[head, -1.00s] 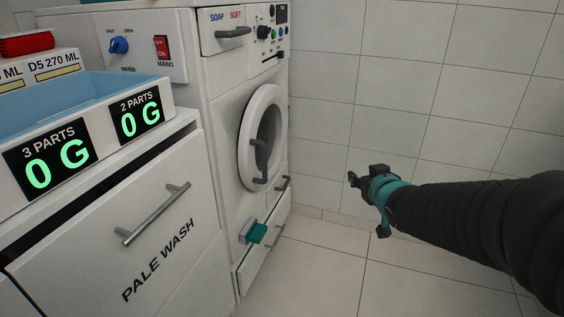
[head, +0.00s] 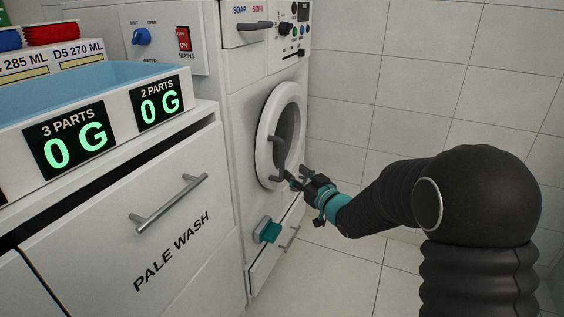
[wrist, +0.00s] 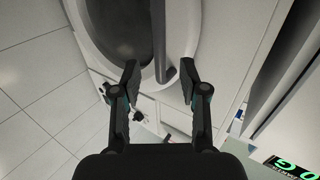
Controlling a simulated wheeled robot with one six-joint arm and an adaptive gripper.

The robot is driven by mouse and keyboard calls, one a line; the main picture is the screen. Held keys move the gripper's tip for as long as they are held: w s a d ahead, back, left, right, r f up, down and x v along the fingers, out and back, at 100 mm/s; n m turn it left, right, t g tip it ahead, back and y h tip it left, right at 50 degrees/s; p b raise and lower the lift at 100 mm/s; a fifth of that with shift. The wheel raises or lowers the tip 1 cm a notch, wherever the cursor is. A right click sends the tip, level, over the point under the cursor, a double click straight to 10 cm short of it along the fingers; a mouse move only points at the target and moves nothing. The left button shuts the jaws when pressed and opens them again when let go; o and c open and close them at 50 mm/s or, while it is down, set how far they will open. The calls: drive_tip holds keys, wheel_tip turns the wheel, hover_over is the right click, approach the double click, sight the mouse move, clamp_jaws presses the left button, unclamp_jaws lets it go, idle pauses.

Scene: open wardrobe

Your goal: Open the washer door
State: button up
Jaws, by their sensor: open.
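The washer door (head: 264,128) is a white round ring with dark glass on the front of the white washer, and it looks closed. Its dark grey handle (head: 273,143) is partly hidden by my gripper in the head view. My gripper (head: 297,177) is open and empty at the lower right of the door. In the wrist view my gripper (wrist: 160,68) has one fingertip on each side of the handle bar (wrist: 158,40). I see no contact, and I cannot tell how far the bar is from the fingers. The door glass (wrist: 112,30) fills the upper middle there.
A teal latch (head: 268,230) and a lower flap with a grey handle (head: 290,238) sit below the door. The PALE WASH drawer (head: 170,215) and a blue-lined tray (head: 95,90) stand at left. A tiled wall (head: 420,90) is at right; the floor is clear.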

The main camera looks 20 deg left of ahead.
sight(283, 163)
drive_tip(key=x, duration=0.8)
drive_tip(key=shift+w+a, duration=0.2)
clamp_jaws()
